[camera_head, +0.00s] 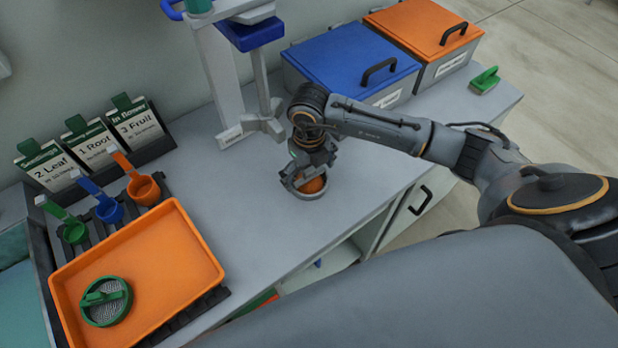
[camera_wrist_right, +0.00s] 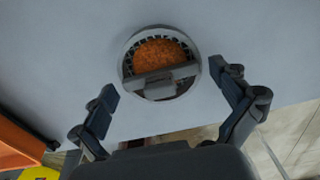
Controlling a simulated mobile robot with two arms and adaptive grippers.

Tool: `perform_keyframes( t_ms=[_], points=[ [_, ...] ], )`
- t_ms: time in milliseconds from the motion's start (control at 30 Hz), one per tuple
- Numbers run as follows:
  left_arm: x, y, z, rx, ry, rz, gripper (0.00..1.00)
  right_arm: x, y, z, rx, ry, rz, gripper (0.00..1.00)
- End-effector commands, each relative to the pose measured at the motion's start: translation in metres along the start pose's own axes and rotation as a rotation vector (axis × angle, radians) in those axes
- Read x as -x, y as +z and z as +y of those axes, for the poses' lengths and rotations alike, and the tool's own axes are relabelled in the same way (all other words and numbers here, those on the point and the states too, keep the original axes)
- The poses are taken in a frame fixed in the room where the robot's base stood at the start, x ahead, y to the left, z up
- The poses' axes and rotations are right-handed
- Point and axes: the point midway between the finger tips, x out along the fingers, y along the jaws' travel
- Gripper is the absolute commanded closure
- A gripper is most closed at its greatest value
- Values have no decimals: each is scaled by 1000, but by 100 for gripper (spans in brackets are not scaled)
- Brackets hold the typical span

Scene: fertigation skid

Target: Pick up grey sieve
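The grey sieve (camera_head: 305,194) is a round grey ring with orange-brown material inside, standing on the grey worktop near its front edge. In the right wrist view the grey sieve (camera_wrist_right: 127,63) shows from above, with a grey bar handle across it. My right gripper (camera_head: 311,167) points down over the sieve and partly hides it. In the wrist view the right gripper (camera_wrist_right: 168,87) has its two fingers wide apart, with nothing between the tips, and the sieve appears just beyond them. My left gripper is not in view.
An orange tray (camera_head: 165,250) holding a green sieve (camera_head: 106,301) is at the left. Green, blue and orange scoops (camera_head: 143,190) stand behind it, by label cards. A white stand (camera_head: 222,80), blue bin (camera_head: 350,60) and orange bin (camera_head: 425,28) stand behind.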

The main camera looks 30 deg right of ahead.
Motion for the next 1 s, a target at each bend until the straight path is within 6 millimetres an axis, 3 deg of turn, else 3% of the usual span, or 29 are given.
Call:
perform_keyframes(
  t_ms=[33, 200, 667, 833, 1000],
  points=[
    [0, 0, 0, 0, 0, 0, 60, 0, 0, 0, 0, 0, 0, 14],
    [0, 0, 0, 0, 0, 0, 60, 0, 0, 0, 0, 0, 0, 49],
    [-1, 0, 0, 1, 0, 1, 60, 10, 1, 0, -1, 1, -4, 49],
    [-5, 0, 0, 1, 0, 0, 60, 33, 2, 0, 2, 0, -6, 49],
    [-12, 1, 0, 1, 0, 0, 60, 62, -18, 20, 6, 2, -7, 49]
  ],
)
